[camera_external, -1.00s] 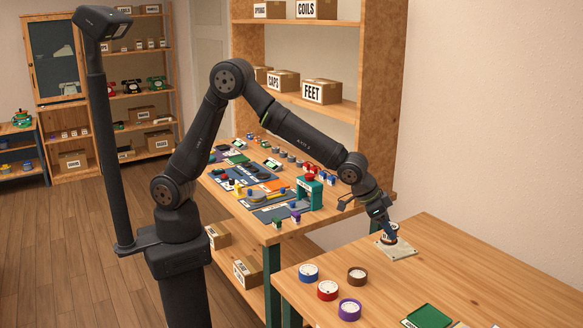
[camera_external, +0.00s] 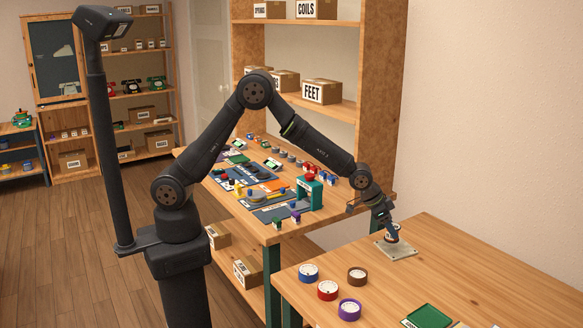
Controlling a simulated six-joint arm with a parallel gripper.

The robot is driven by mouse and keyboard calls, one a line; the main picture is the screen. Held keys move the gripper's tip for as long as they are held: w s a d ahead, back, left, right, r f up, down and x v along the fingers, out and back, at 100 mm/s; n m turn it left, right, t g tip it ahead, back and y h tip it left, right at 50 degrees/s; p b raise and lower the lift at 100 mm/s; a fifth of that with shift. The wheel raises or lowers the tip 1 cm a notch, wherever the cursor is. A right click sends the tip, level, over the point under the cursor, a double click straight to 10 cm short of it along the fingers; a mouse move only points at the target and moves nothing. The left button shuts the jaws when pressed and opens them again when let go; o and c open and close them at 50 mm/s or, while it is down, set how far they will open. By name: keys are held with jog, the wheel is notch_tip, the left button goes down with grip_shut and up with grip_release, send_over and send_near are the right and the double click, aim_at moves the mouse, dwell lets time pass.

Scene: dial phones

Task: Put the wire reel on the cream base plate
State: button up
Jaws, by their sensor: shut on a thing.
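The cream base plate (camera_external: 406,253) lies near the back edge of the right-hand wooden table. My gripper (camera_external: 391,234) points down over this plate. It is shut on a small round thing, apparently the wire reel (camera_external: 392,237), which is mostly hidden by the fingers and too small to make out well. The reel is over the plate's far part; I cannot tell whether it touches the plate.
Blue (camera_external: 308,273), red (camera_external: 327,290), brown (camera_external: 357,276) and purple (camera_external: 349,309) round pieces stand on the table front left. A green tray (camera_external: 429,317) lies at the front. The table's right side is clear. A crowded bench (camera_external: 262,228) stands behind.

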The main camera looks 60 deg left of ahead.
aim_at(388, 234)
jog(key=shift+f, duration=1.8)
jog(key=shift+f, duration=0.15)
jog(key=o, duration=1)
jog(key=shift+o, duration=0.2)
jog(key=shift+s+a+r, duration=0.1)
jog(key=shift+r, duration=0.3)
jog(key=v, duration=1.1)
jog(key=shift+r, duration=0.2)
jog(key=shift+s+a+f, duration=0.1)
